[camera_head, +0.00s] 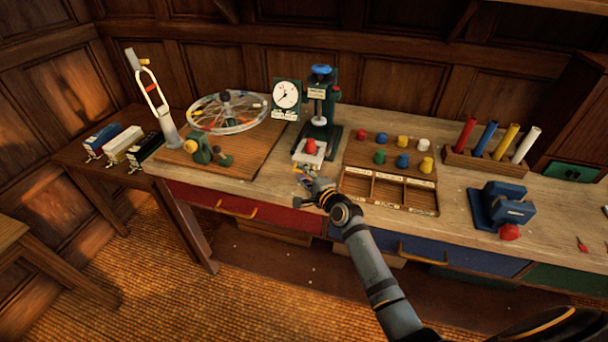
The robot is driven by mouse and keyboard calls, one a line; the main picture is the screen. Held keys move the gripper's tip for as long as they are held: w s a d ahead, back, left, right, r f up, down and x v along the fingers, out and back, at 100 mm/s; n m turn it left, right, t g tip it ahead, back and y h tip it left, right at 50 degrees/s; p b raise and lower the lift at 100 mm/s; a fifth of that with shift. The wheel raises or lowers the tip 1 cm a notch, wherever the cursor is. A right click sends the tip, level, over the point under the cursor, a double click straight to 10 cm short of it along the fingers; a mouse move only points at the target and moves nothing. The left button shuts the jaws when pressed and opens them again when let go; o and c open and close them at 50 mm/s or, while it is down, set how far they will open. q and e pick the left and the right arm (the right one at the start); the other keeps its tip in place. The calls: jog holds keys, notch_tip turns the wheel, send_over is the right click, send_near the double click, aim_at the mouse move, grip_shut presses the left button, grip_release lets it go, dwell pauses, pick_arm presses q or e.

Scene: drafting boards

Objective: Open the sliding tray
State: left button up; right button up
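A small pale tray (302,157) sits at the foot of a dark green press (320,110) on the bench and looks like the sliding tray. A red knob (311,146) stands on it. My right gripper (303,177) is just in front of the tray, over the bench's front edge. Its fingers are small and dark here, so I cannot tell whether they are open or shut, or whether they touch the tray. My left gripper is not in view.
A dial gauge (286,95) and a spoked wheel (228,112) stand left of the press. A wooden sorter (390,190) with several coloured pegs is close on the right. A blue vise (503,205) stands farther right. Red (250,208) and blue (430,248) drawers lie below.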

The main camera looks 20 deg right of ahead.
grip_shut()
jog(key=shift+s+a+r+p, duration=0.1)
jog(key=shift+s+a+p, duration=0.4)
jog(key=shift+s+p, duration=0.25)
jog(key=shift+s+a, duration=0.15)
jog(key=shift+s, duration=0.1)
jog(key=shift+o, duration=1.2)
grip_release()
